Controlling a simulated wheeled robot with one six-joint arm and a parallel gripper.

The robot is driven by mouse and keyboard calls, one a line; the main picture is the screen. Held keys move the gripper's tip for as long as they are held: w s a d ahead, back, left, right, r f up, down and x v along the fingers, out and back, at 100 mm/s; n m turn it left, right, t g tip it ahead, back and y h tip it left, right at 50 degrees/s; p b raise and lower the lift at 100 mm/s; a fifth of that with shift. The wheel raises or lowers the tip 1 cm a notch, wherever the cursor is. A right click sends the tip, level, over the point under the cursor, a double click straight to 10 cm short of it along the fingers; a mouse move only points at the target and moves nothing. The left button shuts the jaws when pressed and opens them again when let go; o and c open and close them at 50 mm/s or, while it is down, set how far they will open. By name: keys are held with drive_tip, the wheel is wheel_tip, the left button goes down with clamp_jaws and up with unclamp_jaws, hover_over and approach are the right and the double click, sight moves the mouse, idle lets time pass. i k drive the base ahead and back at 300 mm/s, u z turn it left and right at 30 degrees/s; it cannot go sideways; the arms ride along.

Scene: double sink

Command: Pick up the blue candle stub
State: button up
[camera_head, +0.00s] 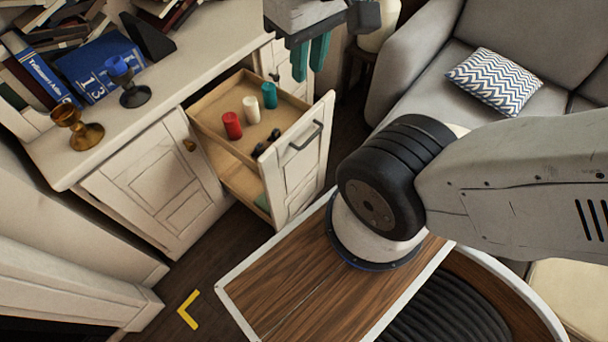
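A short blue candle stub (116,66) sits upright in a dark candlestick (134,94) on the white cabinet top at the upper left. My gripper (309,72) is at the top of the picture, well to the right of the stub and above the far side of the open drawer. Its two teal fingers point down with a narrow gap between them, and nothing shows between them. The upper part of the gripper is cut off by the picture's edge.
A brass goblet-like holder (77,127) stands left of the candlestick; books (92,68) lie close behind it. The open drawer (222,134) holds red (232,125), white (251,109) and teal (270,95) candles and small dark items. A sofa (422,62) stands right.

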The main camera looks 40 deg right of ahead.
sight(116, 66)
drive_tip(key=z, duration=2.55)
drive_tip(key=k, duration=1.1)
drive_tip(key=u, duration=1.6)
drive_tip(key=i, duration=1)
drive_tip(key=u, duration=0.05)
